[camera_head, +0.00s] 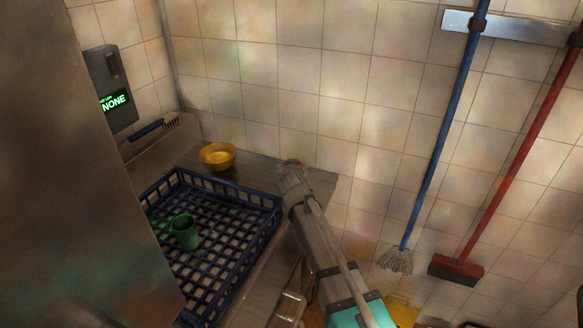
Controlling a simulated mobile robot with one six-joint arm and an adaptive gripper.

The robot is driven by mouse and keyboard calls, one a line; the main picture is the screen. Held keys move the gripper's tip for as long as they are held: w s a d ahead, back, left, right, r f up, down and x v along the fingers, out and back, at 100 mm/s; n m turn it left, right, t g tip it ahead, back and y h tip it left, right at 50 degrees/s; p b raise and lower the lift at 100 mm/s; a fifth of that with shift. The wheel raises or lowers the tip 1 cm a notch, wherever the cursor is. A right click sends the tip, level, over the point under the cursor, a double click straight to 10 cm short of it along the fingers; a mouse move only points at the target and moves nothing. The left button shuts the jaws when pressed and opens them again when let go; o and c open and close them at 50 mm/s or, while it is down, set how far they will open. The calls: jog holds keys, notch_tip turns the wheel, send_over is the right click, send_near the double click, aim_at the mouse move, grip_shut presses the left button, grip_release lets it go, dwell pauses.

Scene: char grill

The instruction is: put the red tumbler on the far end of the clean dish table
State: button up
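The clean dish table appears to be the grey counter (262,168) along the tiled wall. My arm reaches over its right part. My gripper (291,166) is at the arm's far tip, small and dark, over the counter close to the wall. Its fingers are hidden behind my wrist, so I cannot tell whether it is open or shut or holds anything. I cannot make out a red tumbler anywhere. A green tumbler (185,232) stands in a blue dish rack (258,200).
A yellow bowl (217,157) sits on the counter behind the rack. A large metal panel (75,215) blocks the left side. A blue mop (440,140) and a red broom (515,165) hang on the right wall. Bare counter shows between bowl and gripper.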

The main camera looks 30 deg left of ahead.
jog(key=p+v, duration=0.4)
jog(key=v, duration=0.8)
jog(key=shift+p, duration=0.3)
jog(key=shift+d, duration=0.15)
dwell(0.3)
jog(key=w+d+f+m+g+h, duration=0.1)
jog(key=w+d+f+h, duration=0.1)
jog(key=d, duration=0.8)
jog(key=w+d+f+m+g+h, duration=0.2)
jog(key=d+f+h, duration=0.1)
jog(key=d, duration=0.6)
jog(key=w+d+f+m+g+h, duration=0.1)
jog(key=w+d+f+h, duration=0.1)
jog(key=d, duration=0.8)
jog(key=s+d+f+m+g, duration=0.1)
jog(key=s+d+g, duration=0.3)
jog(key=d, duration=0.7)
jog(key=s+d+f+g, duration=0.3)
jog(key=s+d, duration=0.4)
jog(key=d, duration=0.5)
jog(key=shift+f+m+g+y, duration=0.2)
jog(key=shift+m+g+y, duration=0.1)
jog(key=shift+m+g, duration=0.1)
jog(key=shift+s, duration=0.1)
